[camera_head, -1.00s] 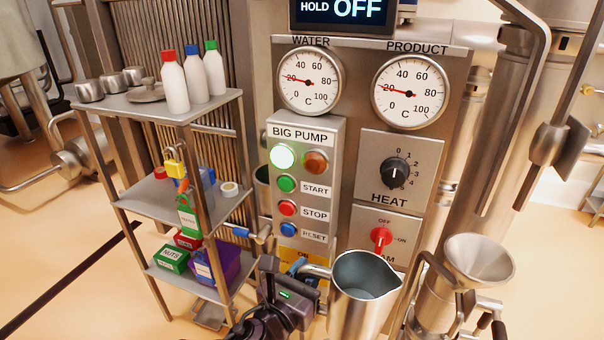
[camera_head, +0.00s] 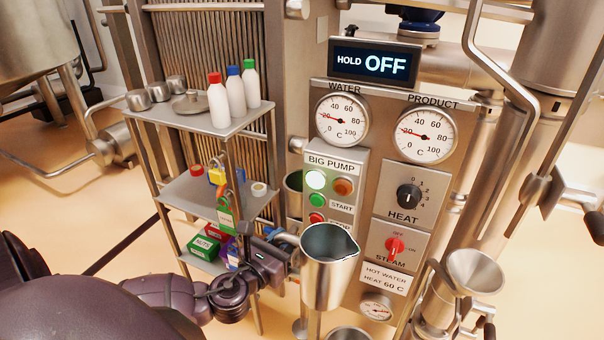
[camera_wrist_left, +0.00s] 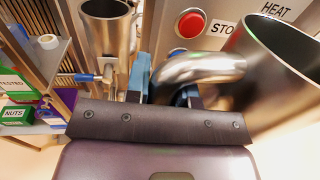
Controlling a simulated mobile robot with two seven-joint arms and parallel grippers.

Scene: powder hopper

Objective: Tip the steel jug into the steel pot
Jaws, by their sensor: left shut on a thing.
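The steel jug (camera_head: 328,278) is in my left gripper (camera_head: 289,242), roughly upright, in front of the panel. In the left wrist view, the blue fingers (camera_wrist_left: 165,88) are shut on the jug's curved handle, and the jug's wall (camera_wrist_left: 268,85) is at the right. The jug's inside looks dark; I cannot tell its contents. A round steel rim (camera_head: 348,333) shows at the bottom edge of the head view, below the jug; it may be the steel pot, but most of it is cut off. My right gripper is not in view.
A steel funnel (camera_head: 474,272) stands right of the jug. The control panel (camera_head: 408,175) with dials and knobs is close behind. A shelf rack (camera_head: 205,118) with bottles, cups and boxes stands at the left. Another steel cylinder (camera_wrist_left: 105,35) shows in the left wrist view.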

